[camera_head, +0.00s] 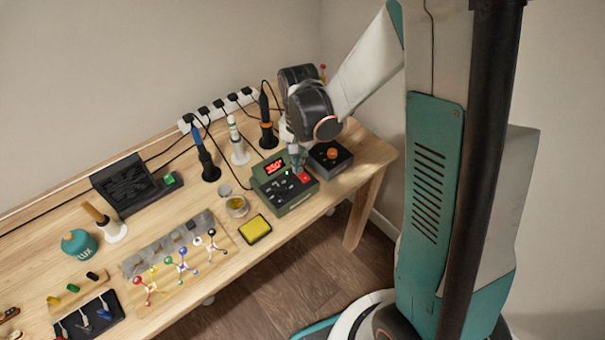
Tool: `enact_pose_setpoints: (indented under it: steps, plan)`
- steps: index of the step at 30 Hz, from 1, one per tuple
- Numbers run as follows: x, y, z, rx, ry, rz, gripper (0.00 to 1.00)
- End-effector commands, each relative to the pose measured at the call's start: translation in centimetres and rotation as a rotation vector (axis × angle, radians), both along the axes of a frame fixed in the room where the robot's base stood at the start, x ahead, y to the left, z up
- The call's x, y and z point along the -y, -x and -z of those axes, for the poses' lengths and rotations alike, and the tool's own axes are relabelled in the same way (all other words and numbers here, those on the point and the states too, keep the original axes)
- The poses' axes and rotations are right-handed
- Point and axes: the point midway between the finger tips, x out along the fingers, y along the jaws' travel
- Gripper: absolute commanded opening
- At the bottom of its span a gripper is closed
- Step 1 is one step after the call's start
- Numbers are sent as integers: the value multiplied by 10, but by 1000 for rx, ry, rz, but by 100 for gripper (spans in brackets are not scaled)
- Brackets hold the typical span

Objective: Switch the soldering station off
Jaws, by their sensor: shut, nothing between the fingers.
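The soldering station (290,200) is a dark green box near the right end of the bench. Its red display (275,167) is lit and seems to read 350. A red switch (304,178) sits on the right of its sloped front, among small dark controls. My gripper (298,172) is shut and empty, pointing down at the station. Its tips are just beside or above the red switch; I cannot tell whether they touch it. The gripper hides part of the station's top.
A dark box with an orange knob (332,154) stands close on the right. Soldering irons in black (268,136) and white (238,150) stands are behind, with cables to a power strip (218,110). A yellow sponge tray (255,229) and small jar (236,206) lie left and in front.

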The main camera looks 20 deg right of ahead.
Motion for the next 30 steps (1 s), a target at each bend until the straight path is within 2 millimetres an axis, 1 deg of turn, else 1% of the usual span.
enact_pose_setpoints:
  steps: [30]
  plan:
    - [0, 0, 13, 0, 0, 0, 0]
